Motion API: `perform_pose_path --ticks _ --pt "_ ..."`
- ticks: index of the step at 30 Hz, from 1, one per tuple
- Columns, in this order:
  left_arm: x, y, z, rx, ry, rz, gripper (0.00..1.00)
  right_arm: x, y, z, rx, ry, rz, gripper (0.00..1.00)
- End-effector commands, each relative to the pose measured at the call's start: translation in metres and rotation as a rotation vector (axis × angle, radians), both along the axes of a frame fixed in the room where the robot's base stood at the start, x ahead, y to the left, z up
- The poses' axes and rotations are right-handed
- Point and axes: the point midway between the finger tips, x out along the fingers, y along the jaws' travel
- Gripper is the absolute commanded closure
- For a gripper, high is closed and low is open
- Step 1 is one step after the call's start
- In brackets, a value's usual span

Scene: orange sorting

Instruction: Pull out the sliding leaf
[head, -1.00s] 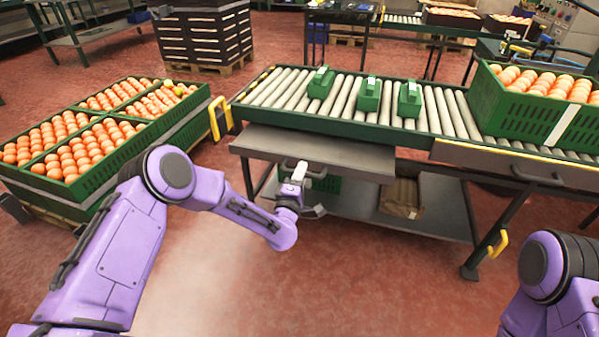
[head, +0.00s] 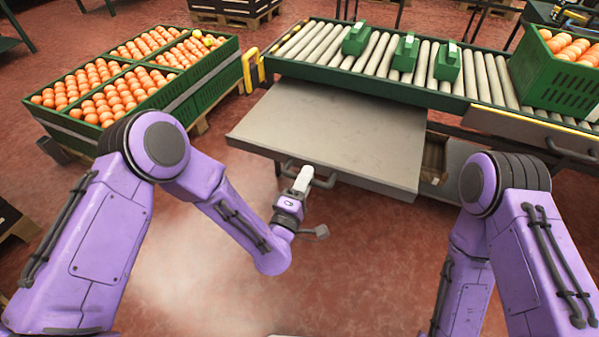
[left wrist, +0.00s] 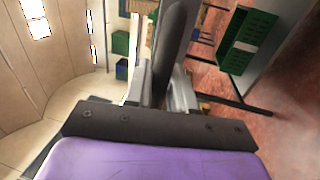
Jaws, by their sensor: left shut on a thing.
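The sliding leaf (head: 330,135) is a flat grey plate standing far out from under the roller conveyor. A dark bar handle (head: 327,183) sits on its front edge. My left gripper (head: 304,176) is shut on this handle. In the left wrist view, the dark handle bar (left wrist: 173,45) runs between the two fingers of my left gripper (left wrist: 163,82). My right arm is at the right of the head view, and its gripper is out of the picture.
The roller conveyor (head: 317,75) carries several small green boxes (head: 405,52) and a green crate of oranges (head: 555,85). Filled orange crates (head: 190,98) stand on a pallet at left. A second grey panel with a handle (head: 520,130) is at right. The floor before the leaf is open.

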Motion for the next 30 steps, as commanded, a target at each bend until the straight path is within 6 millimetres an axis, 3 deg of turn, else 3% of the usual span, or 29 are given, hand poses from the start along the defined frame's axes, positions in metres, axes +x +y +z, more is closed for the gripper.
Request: perform_pose_path --ticks 8,9,11,21,30 --pt "-0.002 -0.001 -0.001 0.000 0.002 -0.004 1.00 0.000 0.000 0.000 0.000 0.000 0.000 0.57" --pt "-0.002 -0.001 -0.001 0.000 0.002 -0.004 0.73 0.000 0.000 0.000 0.000 0.000 0.000 0.57" --pt "-0.001 0.000 -0.001 0.000 0.002 -0.003 0.59 0.000 0.000 0.000 0.000 0.000 0.000 0.57" --pt "-0.005 0.002 -0.001 -0.001 0.001 0.000 0.59 0.000 0.000 0.000 0.000 0.000 0.000 0.57" --pt "-0.068 0.021 -0.015 0.003 0.002 -0.006 0.59 0.000 0.000 -0.003 0.000 0.000 0.000 0.57"
